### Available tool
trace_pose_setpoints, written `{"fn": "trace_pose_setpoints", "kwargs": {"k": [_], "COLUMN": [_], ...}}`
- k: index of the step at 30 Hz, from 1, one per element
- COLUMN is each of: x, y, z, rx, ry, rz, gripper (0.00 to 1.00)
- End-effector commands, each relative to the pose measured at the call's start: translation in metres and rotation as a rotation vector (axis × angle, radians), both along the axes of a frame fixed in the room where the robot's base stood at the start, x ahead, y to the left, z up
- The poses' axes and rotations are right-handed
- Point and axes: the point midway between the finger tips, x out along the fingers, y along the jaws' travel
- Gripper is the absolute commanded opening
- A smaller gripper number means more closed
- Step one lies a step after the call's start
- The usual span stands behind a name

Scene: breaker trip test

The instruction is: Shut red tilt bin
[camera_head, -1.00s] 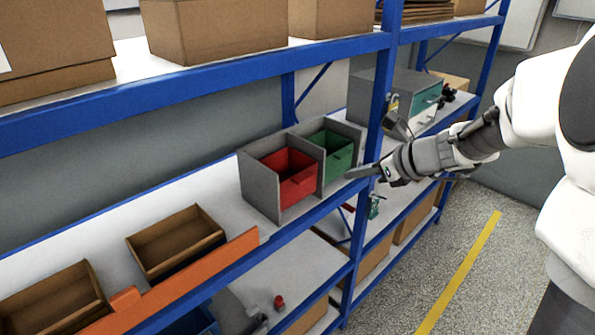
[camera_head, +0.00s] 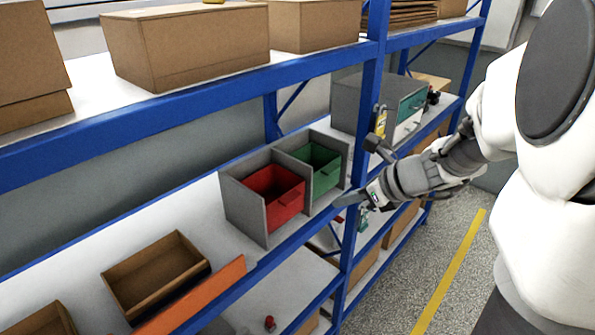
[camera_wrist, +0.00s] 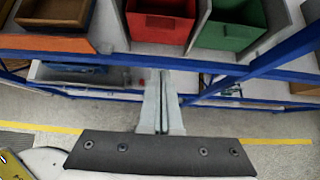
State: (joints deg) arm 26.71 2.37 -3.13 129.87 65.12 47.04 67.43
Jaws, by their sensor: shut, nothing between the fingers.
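The red tilt bin (camera_head: 275,196) sits in the left bay of a grey two-bay housing (camera_head: 242,212) on the middle shelf. It is tilted out, with its open top showing and a small handle on its front. It also shows in the wrist view (camera_wrist: 160,26), at the top centre. The green bin (camera_head: 318,170) sits in the right bay, also with its open top showing. My gripper (camera_head: 342,203) is shut and empty. It is in front of the shelf edge, to the right of the red bin and apart from it. In the wrist view the closed fingers (camera_wrist: 161,85) point toward the red bin.
A blue shelf upright (camera_head: 362,150) stands close to my gripper. An orange strip (camera_head: 200,297) and open brown boxes (camera_head: 155,270) are left of the housing. A grey drawer cabinet (camera_head: 372,105) stands beyond the upright. The aisle floor (camera_head: 400,275) is clear.

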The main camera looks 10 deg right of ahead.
Motion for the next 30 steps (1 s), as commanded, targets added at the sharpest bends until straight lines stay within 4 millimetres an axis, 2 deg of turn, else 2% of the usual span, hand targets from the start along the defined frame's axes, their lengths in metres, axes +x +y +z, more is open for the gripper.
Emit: {"fn": "trace_pose_setpoints", "kwargs": {"k": [13, 15, 21, 30], "x": [0.053, 0.063, 0.08, 0.084], "y": [0.04, 0.047, 0.059, 0.062], "z": [-0.064, -0.058, -0.059, -0.059], "rx": [0.002, 0.0, 0.0, 0.001], "ry": [0.004, 0.002, 0.001, 0.0], "rz": [0.002, 0.004, 0.001, 0.001], "gripper": [0.0, 0.0, 0.0, 0.0]}}
